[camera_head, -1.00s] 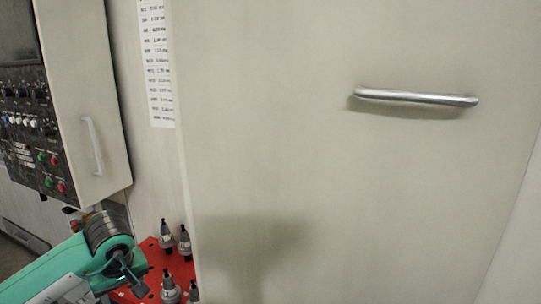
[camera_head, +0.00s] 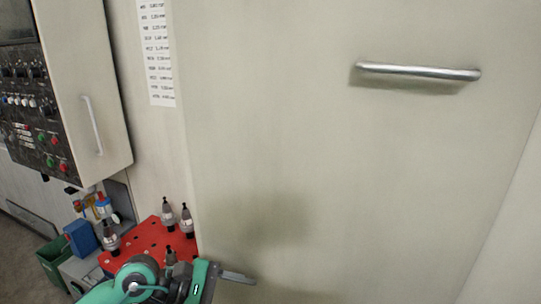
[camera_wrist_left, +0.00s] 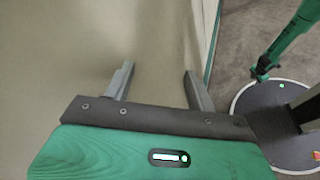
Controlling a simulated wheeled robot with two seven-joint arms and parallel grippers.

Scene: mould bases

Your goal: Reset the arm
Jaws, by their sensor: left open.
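My left arm comes in at the bottom left of the head view, green and grey. Its gripper (camera_head: 236,277) points right, in front of the cabinet door's lower part. In the left wrist view the two grey fingers of the left gripper (camera_wrist_left: 158,84) stand wide apart with nothing between them. Beyond them is a plain beige panel. My right gripper does not show in the head view.
A large door (camera_head: 320,160) with a metal handle (camera_head: 418,71) fills the middle. A control panel (camera_head: 28,110) stands left. Blue (camera_head: 80,238) and green (camera_head: 52,262) bins sit lower left.

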